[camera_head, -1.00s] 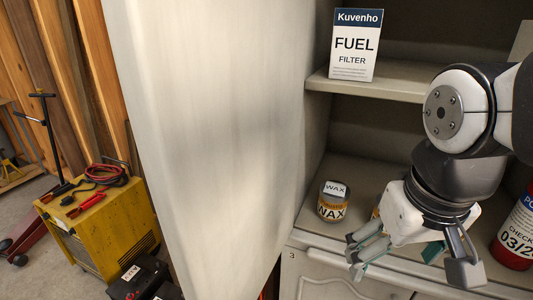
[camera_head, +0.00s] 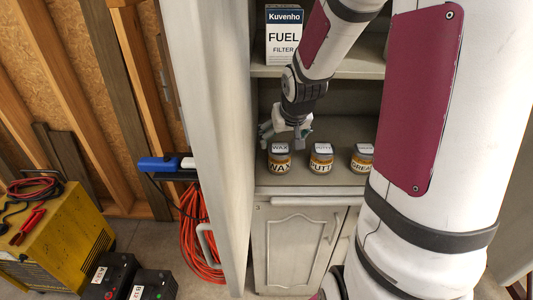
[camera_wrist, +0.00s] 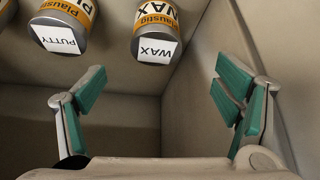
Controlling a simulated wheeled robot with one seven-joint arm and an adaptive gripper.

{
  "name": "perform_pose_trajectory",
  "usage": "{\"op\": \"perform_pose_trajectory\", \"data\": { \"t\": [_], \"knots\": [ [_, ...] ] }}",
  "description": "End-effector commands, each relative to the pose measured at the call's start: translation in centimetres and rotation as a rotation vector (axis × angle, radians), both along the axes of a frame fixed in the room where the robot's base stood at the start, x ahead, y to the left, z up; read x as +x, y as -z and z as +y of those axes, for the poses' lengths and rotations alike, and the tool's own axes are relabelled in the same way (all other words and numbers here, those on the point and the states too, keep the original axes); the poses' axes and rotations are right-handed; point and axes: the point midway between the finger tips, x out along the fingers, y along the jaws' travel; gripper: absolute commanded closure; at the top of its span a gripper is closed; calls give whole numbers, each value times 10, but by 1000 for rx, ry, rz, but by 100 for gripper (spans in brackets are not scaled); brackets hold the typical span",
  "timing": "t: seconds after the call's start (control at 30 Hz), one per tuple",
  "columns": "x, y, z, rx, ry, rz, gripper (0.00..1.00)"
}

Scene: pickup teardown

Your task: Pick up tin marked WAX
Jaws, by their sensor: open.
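The tin marked WAX (camera_head: 279,160) stands upright on the lower cabinet shelf, leftmost of three tins, near the shelf's left side. It also shows in the wrist view (camera_wrist: 156,30), at the top, between and beyond the fingers. My gripper (camera_head: 286,128) is inside the cabinet, behind and above the tin in the head view. In the wrist view the gripper (camera_wrist: 162,95) has its green-padded fingers wide apart with nothing between them. The tin is apart from both fingers.
The PUTTY tin (camera_head: 321,159) stands right of the WAX tin, then a third tin (camera_head: 362,158), partly hidden by my arm. A FUEL FILTER box (camera_head: 284,35) is on the upper shelf (camera_head: 330,72). The open cabinet door (camera_head: 222,130) bounds the left side.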

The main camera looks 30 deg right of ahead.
Motion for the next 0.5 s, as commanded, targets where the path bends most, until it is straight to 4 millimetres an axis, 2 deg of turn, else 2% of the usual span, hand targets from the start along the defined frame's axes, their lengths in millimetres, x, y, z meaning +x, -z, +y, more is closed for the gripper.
{"op": "perform_pose_trajectory", "data": {
  "t": [0.03, 0.2, 0.5],
  "knots": [
    [7, 14, -1, 2, 0, 2, 16],
    [20, 38, -7, 1, -1, 2, 16],
    [30, 56, -13, 1, 0, 2, 16]
  ]
}}
